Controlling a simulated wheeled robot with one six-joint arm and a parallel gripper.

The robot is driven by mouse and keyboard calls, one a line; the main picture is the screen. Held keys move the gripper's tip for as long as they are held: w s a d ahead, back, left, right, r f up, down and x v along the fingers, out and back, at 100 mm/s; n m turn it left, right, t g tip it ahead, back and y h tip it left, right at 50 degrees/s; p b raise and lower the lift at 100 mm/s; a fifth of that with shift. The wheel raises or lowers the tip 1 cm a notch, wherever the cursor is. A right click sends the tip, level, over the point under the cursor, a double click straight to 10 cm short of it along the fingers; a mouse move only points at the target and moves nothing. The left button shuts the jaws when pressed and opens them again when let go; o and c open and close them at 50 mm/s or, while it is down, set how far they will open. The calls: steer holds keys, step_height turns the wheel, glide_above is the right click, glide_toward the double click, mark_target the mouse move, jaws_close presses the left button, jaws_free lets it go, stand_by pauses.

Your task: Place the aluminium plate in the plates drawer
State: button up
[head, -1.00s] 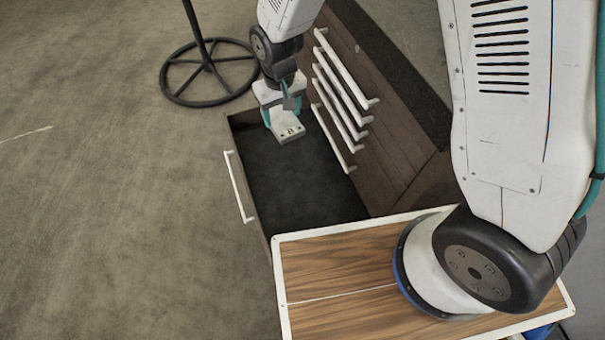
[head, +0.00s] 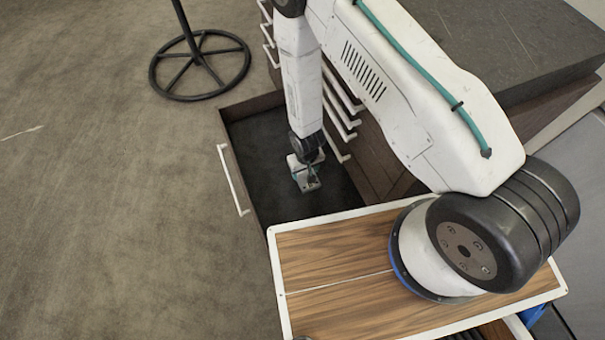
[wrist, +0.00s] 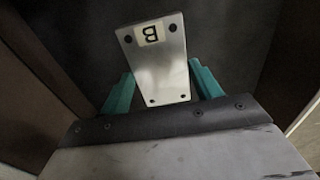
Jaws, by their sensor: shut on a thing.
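The aluminium plate (wrist: 158,62) is a pale rectangle with small corner holes and a label marked B, seen in the wrist view. My gripper (wrist: 160,88) is shut on it, with a teal finger on each side. In the head view my gripper (head: 307,180) is down inside the open drawer (head: 262,150), over its dark floor. The plate is hard to make out there. I cannot tell whether it touches the drawer floor.
The drawer front has a white handle (head: 234,182). Several closed drawers with white handles (head: 341,110) are stacked beside it. A wood-topped surface with a white rim (head: 330,262) lies in front. A round black stand base (head: 200,65) is on the floor behind.

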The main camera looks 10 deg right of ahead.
mark_target(305, 179)
steer(key=shift+f, duration=3.05)
steer(key=shift+f, duration=0.15)
steer(key=o, duration=1.4)
steer(key=shift+c, duration=0.2)
step_height(305, 179, up, 12)
steer(key=shift+s+r, duration=0.15)
steer(key=shift+r, duration=0.05)
